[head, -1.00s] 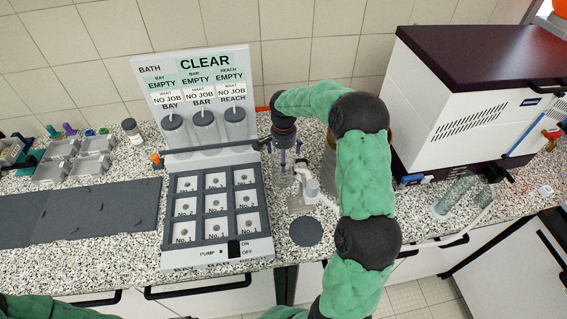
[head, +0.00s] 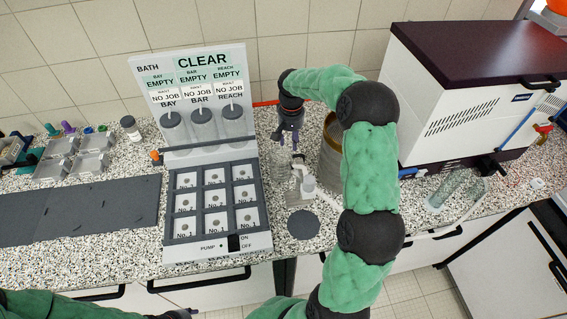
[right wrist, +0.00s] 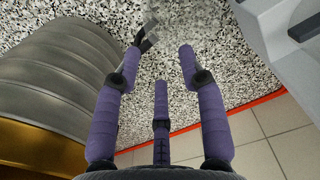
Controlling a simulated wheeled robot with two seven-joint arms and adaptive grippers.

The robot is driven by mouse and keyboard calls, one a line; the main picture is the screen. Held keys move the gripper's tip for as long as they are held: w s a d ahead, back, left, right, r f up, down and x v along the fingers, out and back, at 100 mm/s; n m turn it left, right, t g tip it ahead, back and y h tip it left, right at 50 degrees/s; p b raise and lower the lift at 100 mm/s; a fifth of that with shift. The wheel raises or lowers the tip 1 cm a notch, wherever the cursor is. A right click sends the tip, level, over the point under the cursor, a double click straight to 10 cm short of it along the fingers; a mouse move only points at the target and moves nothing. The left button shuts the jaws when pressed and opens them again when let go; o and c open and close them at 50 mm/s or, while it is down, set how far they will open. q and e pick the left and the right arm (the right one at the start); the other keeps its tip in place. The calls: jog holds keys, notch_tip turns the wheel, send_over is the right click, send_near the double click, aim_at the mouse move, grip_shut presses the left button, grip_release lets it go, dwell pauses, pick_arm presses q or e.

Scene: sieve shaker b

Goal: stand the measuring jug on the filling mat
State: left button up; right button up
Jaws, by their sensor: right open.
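A clear, faint vessel that looks like the measuring jug (head: 282,167) stands on the speckled counter, right of the bath unit. The filling mat appears to be the dark round disc (head: 303,224) near the counter's front edge, with nothing on it. My right gripper (head: 289,136) is open above and behind the clear vessel. In the right wrist view its purple fingers (right wrist: 158,75) are spread with nothing between them; a faint clear shape shows beyond the tips. My left gripper (head: 178,314) is only partly in view at the bottom edge, its fingers cut off.
The bath unit (head: 215,245) is to the left. A metal pot (right wrist: 50,85) is close beside my right gripper, partly behind my arm in the head view. A large white machine (head: 450,110) stands right.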

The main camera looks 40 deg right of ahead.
aim_at(303, 155)
jog(key=d+n, duration=0.1)
jog(key=n, duration=0.1)
jog(key=s+d+f+n+p, duration=0.1)
jog(key=n, duration=0.1)
jog(key=shift+s+d+n, duration=0.15)
jog(key=shift+s+n, duration=0.05)
jog(key=shift+n, duration=0.2)
jog(key=n, duration=0.1)
jog(key=s+d+n, duration=0.1)
jog(key=n, duration=0.1)
jog(key=shift+d+f+p, duration=0.1)
jog(key=shift+f+p, duration=0.25)
jog(key=shift+p, duration=0.05)
jog(key=shift+s+d+f+n, duration=0.1)
jog(key=shift+d+f+n, duration=0.05)
jog(key=shift+d+n, duration=0.2)
notch_tip(303, 155, down, 5)
jog(key=shift+d+f, duration=0.15)
jog(key=shift+f, duration=0.45)
jog(key=f, duration=0.5)
jog(key=shift+w+d, duration=0.15)
jog(key=shift+w, duration=0.05)
jog(key=shift+r, duration=0.1)
jog(key=shift+c, duration=0.3)
